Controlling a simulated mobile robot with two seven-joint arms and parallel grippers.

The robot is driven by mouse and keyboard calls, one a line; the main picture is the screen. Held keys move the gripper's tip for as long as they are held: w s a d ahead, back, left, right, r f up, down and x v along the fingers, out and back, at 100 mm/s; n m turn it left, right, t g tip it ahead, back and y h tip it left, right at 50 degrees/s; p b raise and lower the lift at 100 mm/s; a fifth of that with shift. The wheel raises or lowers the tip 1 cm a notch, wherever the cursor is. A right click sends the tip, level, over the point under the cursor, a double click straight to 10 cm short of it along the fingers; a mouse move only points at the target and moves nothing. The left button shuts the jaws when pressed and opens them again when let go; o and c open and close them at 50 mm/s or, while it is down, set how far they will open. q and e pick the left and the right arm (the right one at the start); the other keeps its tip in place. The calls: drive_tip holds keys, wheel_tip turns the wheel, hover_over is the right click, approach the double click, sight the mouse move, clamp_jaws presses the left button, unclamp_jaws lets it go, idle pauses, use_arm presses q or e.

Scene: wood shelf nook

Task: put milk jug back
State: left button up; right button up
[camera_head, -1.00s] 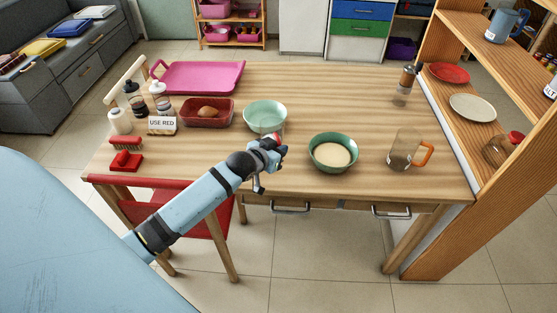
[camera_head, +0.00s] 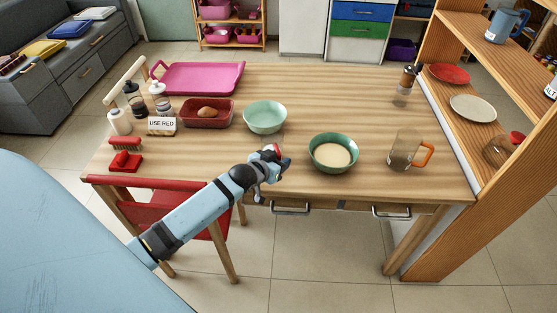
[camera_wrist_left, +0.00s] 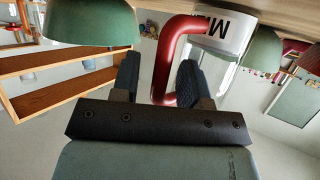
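The milk jug is small and clear, with a dark red handle and a white label (camera_wrist_left: 225,30) showing a letter M. In the left wrist view its handle (camera_wrist_left: 178,40) lies between the two fingers of my left gripper (camera_wrist_left: 160,78). In the head view my left gripper (camera_head: 283,166) is by the table's front edge, between the two green bowls. Only a red and pale bit of the jug (camera_head: 273,150) shows there; the arm hides the rest. My right gripper is not in view.
A mint bowl (camera_head: 265,117) stands behind the gripper and a filled green bowl (camera_head: 315,159) stands right of it. A clear jug with orange handle (camera_head: 425,155) is further right, near the wooden shelf (camera_head: 510,185). A red chair (camera_head: 190,208) stands under the arm.

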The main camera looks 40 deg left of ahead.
use_arm(q)
drive_tip(key=shift+r, duration=0.2)
drive_tip(key=v, duration=1.1)
drive_tip(key=s+d+f+m+g+h, duration=0.1)
drive_tip(key=s+d+f, duration=0.4)
drive_tip(key=s+d, duration=0.2)
drive_tip(key=s+d+f+m+g+h, duration=0.1)
drive_tip(key=s+d+f, duration=0.4)
drive_tip(key=d, duration=0.6)
drive_tip(key=s+g+p, duration=0.1)
drive_tip(key=s, duration=0.1)
drive_tip(key=shift+s+f+h, duration=0.35)
drive_tip(key=shift+h, duration=0.05)
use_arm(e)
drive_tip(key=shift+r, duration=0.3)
use_arm(q)
drive_tip(key=shift+d+r, duration=0.1)
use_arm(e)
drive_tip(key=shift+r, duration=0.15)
use_arm(q)
wheel_tip(320, 180, up, 13)
drive_tip(key=p, duration=1.4)
drive_tip(key=shift+s+a, duration=0.15)
drive_tip(key=shift+a, duration=0.25)
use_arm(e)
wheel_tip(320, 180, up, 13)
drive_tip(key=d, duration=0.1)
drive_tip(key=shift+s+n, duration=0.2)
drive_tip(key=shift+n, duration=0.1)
